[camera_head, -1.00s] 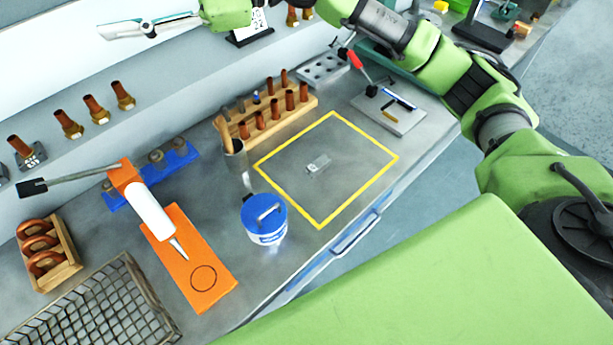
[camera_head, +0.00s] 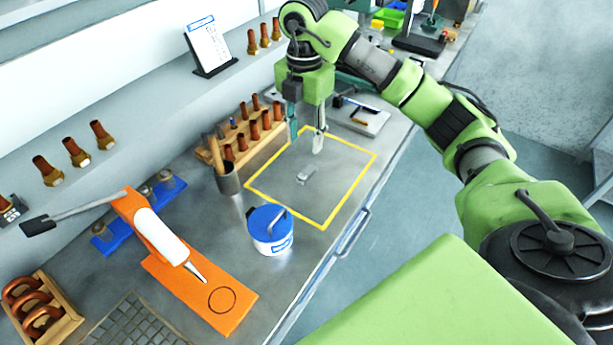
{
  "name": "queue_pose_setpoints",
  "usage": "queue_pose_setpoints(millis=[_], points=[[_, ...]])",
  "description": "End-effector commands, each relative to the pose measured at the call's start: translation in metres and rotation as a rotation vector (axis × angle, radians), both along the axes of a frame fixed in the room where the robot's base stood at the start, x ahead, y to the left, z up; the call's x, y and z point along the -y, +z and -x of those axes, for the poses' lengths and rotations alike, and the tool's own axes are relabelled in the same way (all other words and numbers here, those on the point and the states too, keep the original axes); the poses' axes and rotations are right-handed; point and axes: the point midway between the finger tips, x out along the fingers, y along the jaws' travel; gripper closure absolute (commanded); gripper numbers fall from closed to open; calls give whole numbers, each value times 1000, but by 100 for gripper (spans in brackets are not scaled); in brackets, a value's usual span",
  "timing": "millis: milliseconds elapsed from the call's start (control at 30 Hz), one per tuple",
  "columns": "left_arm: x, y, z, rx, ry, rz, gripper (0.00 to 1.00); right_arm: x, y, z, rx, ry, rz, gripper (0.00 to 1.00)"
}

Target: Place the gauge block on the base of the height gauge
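A small grey metal block (camera_head: 307,175), which looks like the gauge block, lies on the bench inside a yellow-outlined square (camera_head: 264,200). My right gripper (camera_head: 306,142) points down over the far part of this square, a little beyond the block in the picture. Its two fingers are apart with nothing between them. The height gauge is hard to identify; a black base (camera_head: 418,43) with an upright part stands at the far end of the bench and may be it. My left gripper is not in view.
A blue-lidded pot (camera_head: 270,232) and a cup of tools (camera_head: 228,179) stand near the square. A wooden rack (camera_head: 263,148) of copper pieces lies behind it. A grey plate (camera_head: 360,119) lies beyond the square.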

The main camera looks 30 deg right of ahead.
Motion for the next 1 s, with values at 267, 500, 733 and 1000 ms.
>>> queue_pose_setpoints(millis=[267,500,733,1000], points=[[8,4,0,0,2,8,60,0,-45,1,-2,2,-1,64],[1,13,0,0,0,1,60,2,-62,3,-5,2,-1,64],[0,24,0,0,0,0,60,5,-96,4,-2,2,-2,64],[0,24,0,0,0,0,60,5,-104,3,1,2,-3,64]])
